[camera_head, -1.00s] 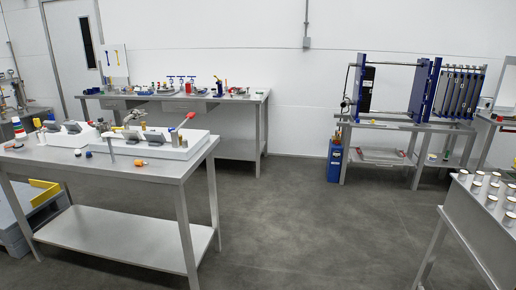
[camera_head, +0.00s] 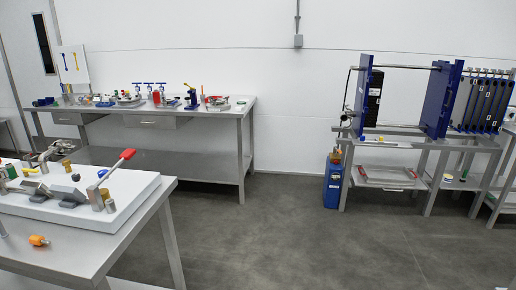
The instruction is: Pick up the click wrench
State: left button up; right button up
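I cannot tell for certain which thing is the click wrench. Several small tools stand or lie on the back workbench (camera_head: 215,113), too small to identify. A white board (camera_head: 74,65) with a blue and a yellow tool-like shape stands at its left end. On the near left table, a lever with a red handle (camera_head: 125,155) sticks up from fittings on a white slab (camera_head: 140,188). Neither of my grippers is in view.
The near left table (camera_head: 80,248) fills the lower left. A plate stand with blue plates (camera_head: 440,98) is on a metal table at the right, with a blue container (camera_head: 333,182) beside it. The grey floor (camera_head: 290,235) between them is clear.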

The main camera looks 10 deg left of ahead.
aim_at(137, 88)
jog(key=i, duration=1.75)
jog(key=i+u, duration=0.15)
jog(key=i, duration=0.7)
jog(key=i+l+u, duration=0.2)
jog(key=i, duration=0.65)
jog(key=i+j+u, duration=0.15)
jog(key=i+u, duration=0.95)
jog(key=u, duration=0.2)
jog(key=i+l+u, duration=0.2)
jog(key=i+u, duration=0.2)
jog(key=i+j+u, duration=0.1)
jog(key=i, duration=0.6)
jog(key=i+j+u, duration=0.1)
jog(key=i, duration=0.6)
jog(key=i+j+z, duration=0.15)
jog(key=i+z, duration=0.25)
jog(key=i+j+z, duration=0.35)
jog(key=l, duration=0.6)
jog(key=k+l, duration=0.1)
jog(key=l, duration=0.45)
